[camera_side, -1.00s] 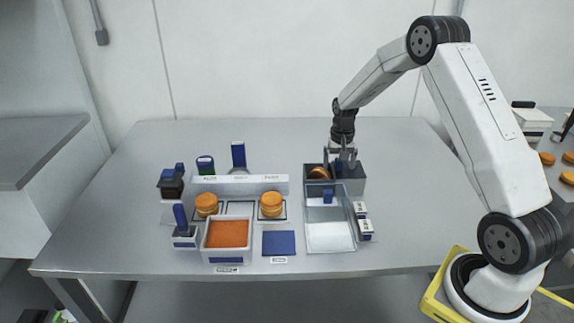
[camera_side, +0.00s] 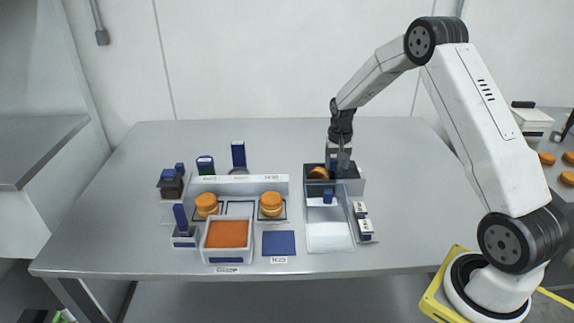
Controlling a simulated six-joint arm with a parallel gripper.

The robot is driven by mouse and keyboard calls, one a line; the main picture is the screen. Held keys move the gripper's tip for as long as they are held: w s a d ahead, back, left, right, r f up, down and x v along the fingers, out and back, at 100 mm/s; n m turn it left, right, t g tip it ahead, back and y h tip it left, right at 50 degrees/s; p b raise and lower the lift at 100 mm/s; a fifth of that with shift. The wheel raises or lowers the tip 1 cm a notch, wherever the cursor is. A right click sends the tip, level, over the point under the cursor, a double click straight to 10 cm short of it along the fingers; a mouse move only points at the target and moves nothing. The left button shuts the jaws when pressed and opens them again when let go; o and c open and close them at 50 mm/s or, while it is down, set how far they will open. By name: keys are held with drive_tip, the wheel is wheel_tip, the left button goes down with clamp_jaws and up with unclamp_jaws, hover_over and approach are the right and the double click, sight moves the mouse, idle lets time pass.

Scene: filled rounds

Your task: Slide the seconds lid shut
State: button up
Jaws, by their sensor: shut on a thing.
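The seconds box (camera_side: 350,188) is a grey open-topped bin at the right of the work area. A browned round (camera_side: 318,173) lies inside its left part. My gripper (camera_side: 338,168) points down over the middle of the box, right of the round. It is shut on a small dark blue piece, which looks like the handle of the seconds lid (camera_side: 333,162). The jaws hide most of this piece. The lid's panel and how far it covers the box cannot be made out clearly.
A clear-walled tray (camera_side: 309,238) with a blue tab (camera_side: 328,196) stands just in front. Small labelled blocks (camera_side: 365,229) sit on its right. Left are filled rounds (camera_side: 271,204), a blue mat (camera_side: 279,243) and an orange-filled tray (camera_side: 203,245).

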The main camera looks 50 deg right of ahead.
sight(314, 172)
drive_tip(key=shift+w+a+f, duration=0.15)
drive_tip(key=shift+w+a, duration=1.05)
drive_tip(key=shift+a, duration=0.05)
drive_tip(key=shift+w+a+f, duration=0.15)
drive_tip(key=shift+w+a, duration=1.05)
drive_tip(key=shift+a, duration=0.05)
drive_tip(key=o, duration=0.9)
wheel_tip(314, 172, up, 7)
drive_tip(key=shift+w+r, duration=0.1)
drive_tip(key=shift+r, duration=0.1)
